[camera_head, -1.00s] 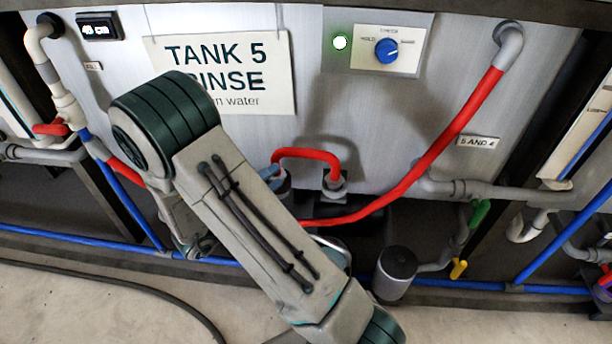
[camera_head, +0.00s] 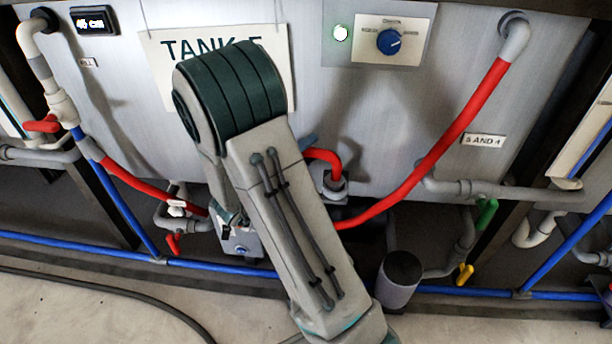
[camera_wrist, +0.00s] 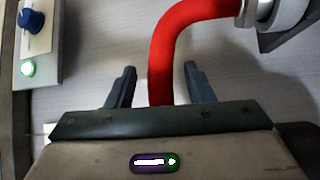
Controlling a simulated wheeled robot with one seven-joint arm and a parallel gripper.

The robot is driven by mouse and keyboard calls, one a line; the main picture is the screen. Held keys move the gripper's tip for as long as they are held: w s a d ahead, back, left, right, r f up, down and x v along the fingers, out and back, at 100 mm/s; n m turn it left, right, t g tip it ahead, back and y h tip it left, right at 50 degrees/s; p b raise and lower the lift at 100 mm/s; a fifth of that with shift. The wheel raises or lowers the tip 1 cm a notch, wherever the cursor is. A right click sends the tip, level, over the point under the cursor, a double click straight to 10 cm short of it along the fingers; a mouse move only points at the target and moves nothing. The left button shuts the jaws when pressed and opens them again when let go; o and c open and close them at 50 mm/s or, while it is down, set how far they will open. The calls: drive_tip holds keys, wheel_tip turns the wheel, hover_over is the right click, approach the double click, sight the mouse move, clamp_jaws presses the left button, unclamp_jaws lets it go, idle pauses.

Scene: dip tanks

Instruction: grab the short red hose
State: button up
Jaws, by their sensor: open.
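The short red hose (camera_head: 325,157) is a small arch on the front of the tank, its right end in a grey fitting (camera_head: 334,186). My arm hides its left part in the head view. In the wrist view the hose (camera_wrist: 175,50) curves down from a pale collar at upper right and passes behind my gripper's palm edge. My gripper (camera_wrist: 162,82) is open, with one dark finger on each side of the hose. A gap shows on both sides, and I cannot tell how deep the hose sits between the fingers. One fingertip (camera_head: 308,142) shows beside the hose in the head view.
A long red hose (camera_head: 440,150) sags across the tank front and passes behind my arm. A blue knob panel (camera_head: 392,42) and the tank sign (camera_head: 165,70) are above. A grey cylinder (camera_head: 398,280) stands low at right. Blue pipes (camera_head: 70,240) run near the floor.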

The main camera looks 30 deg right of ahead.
clamp_jaws()
idle(1.4)
